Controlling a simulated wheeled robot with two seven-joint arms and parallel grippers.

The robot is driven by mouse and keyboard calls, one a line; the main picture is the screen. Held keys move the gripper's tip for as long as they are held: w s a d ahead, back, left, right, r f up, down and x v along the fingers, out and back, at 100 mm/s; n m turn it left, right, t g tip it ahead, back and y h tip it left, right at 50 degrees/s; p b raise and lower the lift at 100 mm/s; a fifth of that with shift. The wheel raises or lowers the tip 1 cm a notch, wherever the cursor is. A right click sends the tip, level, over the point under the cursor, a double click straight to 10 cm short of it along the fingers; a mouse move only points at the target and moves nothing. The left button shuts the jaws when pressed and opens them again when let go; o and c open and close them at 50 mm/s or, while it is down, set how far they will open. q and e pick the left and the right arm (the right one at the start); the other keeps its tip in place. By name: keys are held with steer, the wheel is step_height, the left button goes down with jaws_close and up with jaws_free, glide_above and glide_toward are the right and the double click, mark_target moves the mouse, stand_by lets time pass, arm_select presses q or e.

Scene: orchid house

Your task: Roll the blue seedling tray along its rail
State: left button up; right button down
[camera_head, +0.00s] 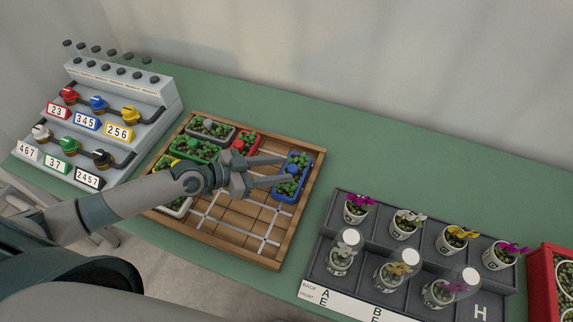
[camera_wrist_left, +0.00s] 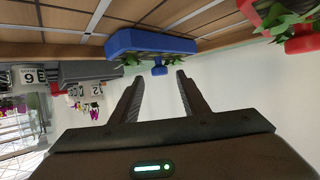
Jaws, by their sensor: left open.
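The blue seedling tray (camera_head: 288,190) stands at the right side of the wooden rail board (camera_head: 265,259), with green plants and a blue knob in it. In the left wrist view the blue tray (camera_wrist_left: 150,43) shows upside down, with its blue knob (camera_wrist_left: 160,70) beyond the fingertips. My left gripper (camera_head: 283,171) is open and empty. Its fingers point at the blue tray, and in the wrist view the knob lies roughly in line with the gap between the fingertips (camera_wrist_left: 158,78), apart from them. My right gripper is not in view.
A red tray (camera_head: 246,140), a grey tray (camera_head: 212,130) and a green tray (camera_head: 195,150) stand on the board's far left part. The board's front middle is clear. A dark rack (camera_head: 310,259) of potted orchids stands right. A grey panel with numbered knobs (camera_head: 150,118) stands left.

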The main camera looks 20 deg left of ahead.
mark_target(291, 168)
arm_select(q)
steer(key=shift+x, duration=1.1)
steer(key=shift+w+d+f+p, duration=0.2)
steer(key=shift+w+d+p, duration=0.15)
steer(key=shift+d, duration=0.05)
jaws_close()
steer(key=shift+w+f+b, duration=0.15)
steer(key=shift+w+b, duration=0.7)
steer(key=shift+b, duration=0.15)
steer(key=shift+w+b, duration=0.4)
steer(key=shift+w, duration=0.15)
steer(key=shift+r, duration=0.25)
